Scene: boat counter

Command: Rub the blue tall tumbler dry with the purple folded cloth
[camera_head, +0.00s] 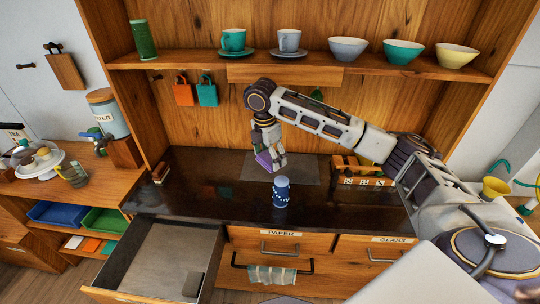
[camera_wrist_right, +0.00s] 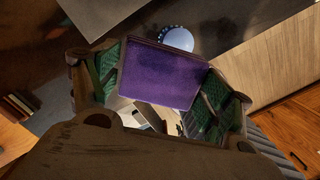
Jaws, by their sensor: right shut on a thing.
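The blue tall tumbler (camera_head: 281,192) stands upright on the dark counter, with a white pattern on its side. In the right wrist view its pale round top (camera_wrist_right: 177,38) shows just past the cloth. The purple folded cloth (camera_wrist_right: 158,72) is between the fingers of my right gripper (camera_wrist_right: 160,85), which is shut on it. In the head view the cloth (camera_head: 264,159) hangs from my right gripper (camera_head: 272,160), above the counter and slightly left of and behind the tumbler. A gap shows between cloth and tumbler there. My left gripper is not in view.
A grey mat (camera_head: 300,172) lies behind the tumbler. An open drawer (camera_head: 150,262) juts out at the front left. A shelf (camera_head: 200,66) with cups and bowls runs above. A wooden box (camera_head: 362,172) stands right, under my right arm. The counter left of the tumbler is mostly clear.

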